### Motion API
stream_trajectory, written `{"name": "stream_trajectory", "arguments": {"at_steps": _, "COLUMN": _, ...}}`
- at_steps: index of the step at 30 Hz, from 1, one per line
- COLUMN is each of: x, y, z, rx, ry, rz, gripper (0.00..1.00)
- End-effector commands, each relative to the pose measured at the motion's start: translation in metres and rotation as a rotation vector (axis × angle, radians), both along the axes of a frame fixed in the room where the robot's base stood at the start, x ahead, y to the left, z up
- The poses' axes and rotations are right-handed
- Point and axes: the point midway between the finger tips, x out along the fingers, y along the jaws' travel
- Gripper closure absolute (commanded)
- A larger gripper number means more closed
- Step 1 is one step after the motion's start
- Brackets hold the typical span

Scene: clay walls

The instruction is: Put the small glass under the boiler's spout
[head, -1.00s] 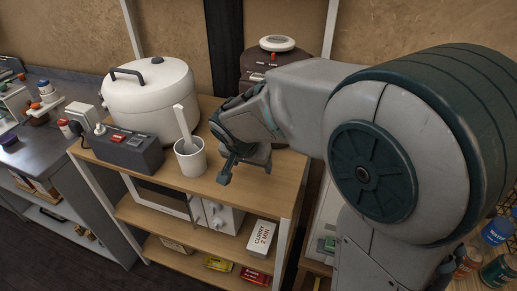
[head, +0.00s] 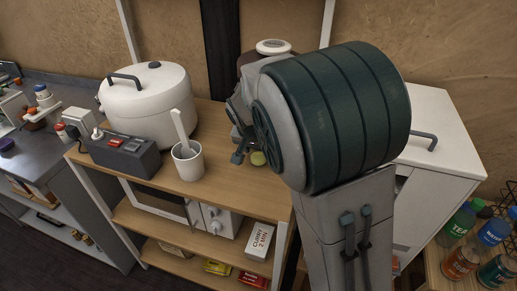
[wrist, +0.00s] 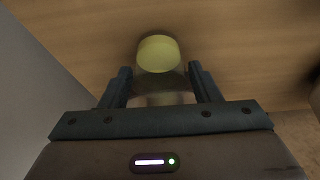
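The small glass, with a yellow-green part, stands on the wooden shelf top. It shows in the wrist view (wrist: 158,54) and partly beside my arm in the head view (head: 258,158). My gripper (wrist: 160,76) is open, with one finger on each side of the glass's clear lower part and visible gaps between. In the head view only one fingertip shows, just left of the glass. A dark brown container with a white lid, seemingly the boiler (head: 273,47), stands behind my arm. Its spout is hidden.
A white cooker (head: 150,105) stands at the back left of the shelf top. A grey switch box (head: 122,152) and a white mug (head: 188,162) with a utensil stand in front. Bottles (head: 490,232) stand at the far right.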

Motion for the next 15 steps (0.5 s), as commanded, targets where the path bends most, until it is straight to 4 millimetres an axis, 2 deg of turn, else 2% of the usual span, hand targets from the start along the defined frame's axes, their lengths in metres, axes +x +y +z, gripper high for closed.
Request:
{"name": "stream_trajectory", "arguments": {"at_steps": 1, "x": -0.0001, "y": 0.0001, "z": 0.0001, "rx": 0.000, "ry": 0.000, "rz": 0.000, "gripper": 0.58}}
{"name": "stream_trajectory", "arguments": {"at_steps": 3, "x": -0.0001, "y": 0.0001, "z": 0.0001, "rx": 0.000, "ry": 0.000, "rz": 0.000, "gripper": 0.77}}
{"name": "stream_trajectory", "arguments": {"at_steps": 5, "x": -0.0001, "y": 0.0001, "z": 0.0001, "rx": 0.000, "ry": 0.000, "rz": 0.000, "gripper": 0.77}}
{"name": "stream_trajectory", "arguments": {"at_steps": 6, "x": -0.0002, "y": 0.0001, "z": 0.0001, "rx": 0.000, "ry": 0.000, "rz": 0.000, "gripper": 0.42}}
{"name": "stream_trajectory", "arguments": {"at_steps": 8, "x": -0.0002, "y": 0.0002, "z": 0.0001, "rx": 0.000, "ry": 0.000, "rz": 0.000, "gripper": 0.28}}
{"name": "stream_trajectory", "arguments": {"at_steps": 15, "x": -0.0002, "y": 0.0002, "z": 0.0002, "rx": 0.000, "ry": 0.000, "rz": 0.000, "gripper": 0.28}}
